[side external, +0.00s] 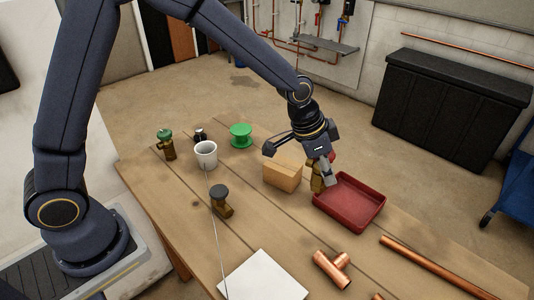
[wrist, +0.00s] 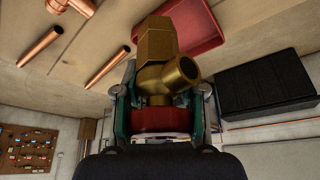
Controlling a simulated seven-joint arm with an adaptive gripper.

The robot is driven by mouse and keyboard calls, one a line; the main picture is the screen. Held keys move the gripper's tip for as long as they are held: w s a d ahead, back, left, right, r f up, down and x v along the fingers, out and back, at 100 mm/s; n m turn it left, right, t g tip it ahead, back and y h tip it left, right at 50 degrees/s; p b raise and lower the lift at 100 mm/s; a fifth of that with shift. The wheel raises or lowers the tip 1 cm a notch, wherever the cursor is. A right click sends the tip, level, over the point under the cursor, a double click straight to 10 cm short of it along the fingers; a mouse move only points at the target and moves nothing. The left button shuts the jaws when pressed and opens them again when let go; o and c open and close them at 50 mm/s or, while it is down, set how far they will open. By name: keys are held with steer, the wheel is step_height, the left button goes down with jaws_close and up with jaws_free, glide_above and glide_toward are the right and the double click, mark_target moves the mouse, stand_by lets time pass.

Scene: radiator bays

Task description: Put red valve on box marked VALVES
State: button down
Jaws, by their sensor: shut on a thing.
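The red valve (wrist: 168,72) has a brass body and a red cap; it also shows in the side external view (side external: 317,181). My gripper (wrist: 164,105) is shut on it around the red cap, with the brass body projecting beyond the fingers. In the side external view my gripper (side external: 326,165) is over the table, and the valve appears between the cardboard box and the red tray. Its height above the table is hard to tell. A closed cardboard box (side external: 282,174) stands just left of the valve; I can read no VALVES marking on it.
The red tray (side external: 350,225) lies right of the valve and looks empty. A green-knobbed valve (side external: 167,146), a dark-knobbed valve (side external: 221,203), a white mug (side external: 206,156) and a green spool (side external: 240,135) stand left. White paper (side external: 262,278) and copper pipes (side external: 435,267) lie in front.

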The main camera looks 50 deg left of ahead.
steer(key=s+a+r+n+t+y, duration=0.1)
steer(key=s+a+r+n, duration=0.25)
steer(key=a, duration=0.45)
steer(key=s+a+r+n+y, duration=0.1)
steer(key=s+a+r+n, duration=0.2)
steer(key=s+a, duration=0.35)
glide_above(287, 163)
step_height(287, 163, down, 9)
steer(key=shift+w+d+f, duration=0.1)
steer(key=shift+f, duration=1.55)
steer(key=shift+f, duration=0.1)
steer(key=c, duration=0.7)
jaws_free()
steer(key=shift+f, duration=0.1)
